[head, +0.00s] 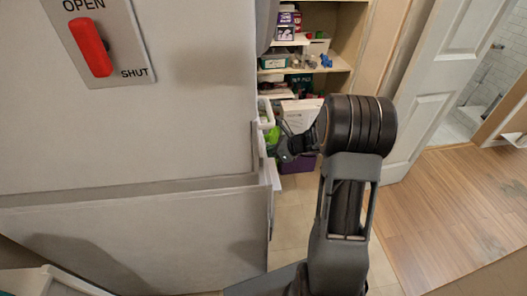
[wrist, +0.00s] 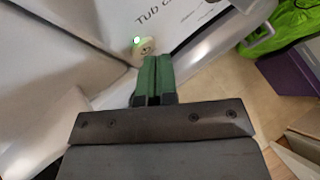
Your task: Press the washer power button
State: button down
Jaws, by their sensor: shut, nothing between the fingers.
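The washer power button (wrist: 147,47) is a small round pale button with a lit green light beside it, in the wrist view at upper middle. It sits on the washer's white panel (wrist: 182,17), next to printed "Tub c..." lettering. My gripper's green fingertips (wrist: 153,62) are shut together, empty, just below the button in the picture. I cannot tell whether they touch it. In the head view my gripper (head: 284,152) is at the right edge of the large white body. The button is hidden there.
A red lever (head: 91,47) between OPEN and SHUT is on the white front at left. Shelves (head: 330,62) with small goods stand behind my arm. A green bag (wrist: 285,25) and a purple box (wrist: 286,72) are close by. Wooden floor (head: 450,215) at right is clear.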

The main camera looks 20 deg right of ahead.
jog(key=shift+a, duration=0.35)
dwell(0.6)
jog(key=shift+d, duration=0.6)
jog(key=s+d+p, duration=0.1)
jog(key=d, duration=0.5)
jog(key=shift+s, duration=0.15)
dwell(0.6)
